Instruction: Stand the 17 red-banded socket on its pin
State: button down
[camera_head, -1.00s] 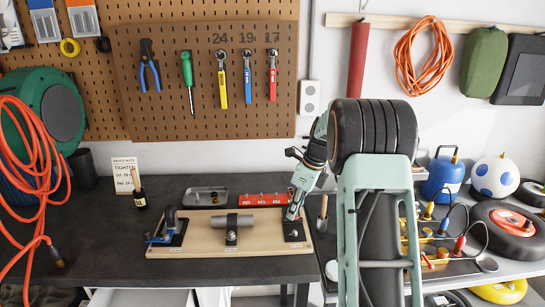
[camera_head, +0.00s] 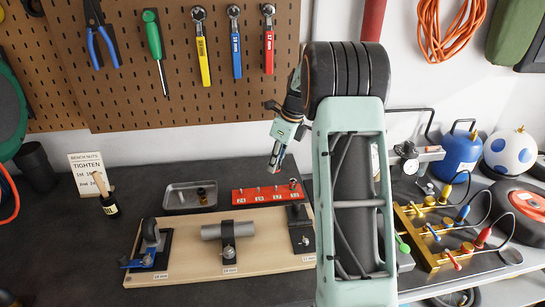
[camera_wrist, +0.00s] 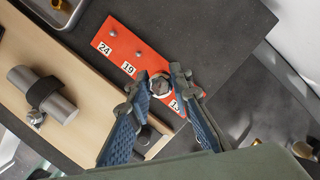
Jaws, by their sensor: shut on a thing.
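My gripper (camera_head: 275,167) is above the red pin rail (camera_head: 235,196), apart from it in the head view. It is shut on a small metal socket (camera_wrist: 160,84), which shows as a round steel end between the fingers in the wrist view. Its red band shows only faintly in the head view. The rail (camera_wrist: 119,46) has upright pins and white number labels; 24 and 19 are readable in the wrist view, and a third label is partly covered by a finger. A small dark piece (camera_head: 293,184) stands at the rail's right end.
A wooden board (camera_head: 185,268) with a grey cylinder (camera_head: 222,230) and clamps lies in front of the rail. A metal tray (camera_head: 178,201) with small parts is to the left. Wrenches with yellow (camera_head: 202,48), blue (camera_head: 236,58) and red (camera_head: 269,52) handles hang behind.

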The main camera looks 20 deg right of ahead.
aim_at(277, 170)
jog(key=shift+s+f+b, duration=0.15)
jog(key=shift+f+b, duration=0.3)
jog(key=shift+f, duration=0.1)
notch_tip(277, 170, down, 4)
jog(key=b, duration=0.3)
jog(key=shift+r, duration=0.15)
jog(key=shift+f+b, duration=0.4)
jog(key=shift+f, duration=0.5)
jog(key=shift+f, duration=0.1)
jog(key=shift+f, duration=0.55)
jog(key=shift+f, duration=0.25)
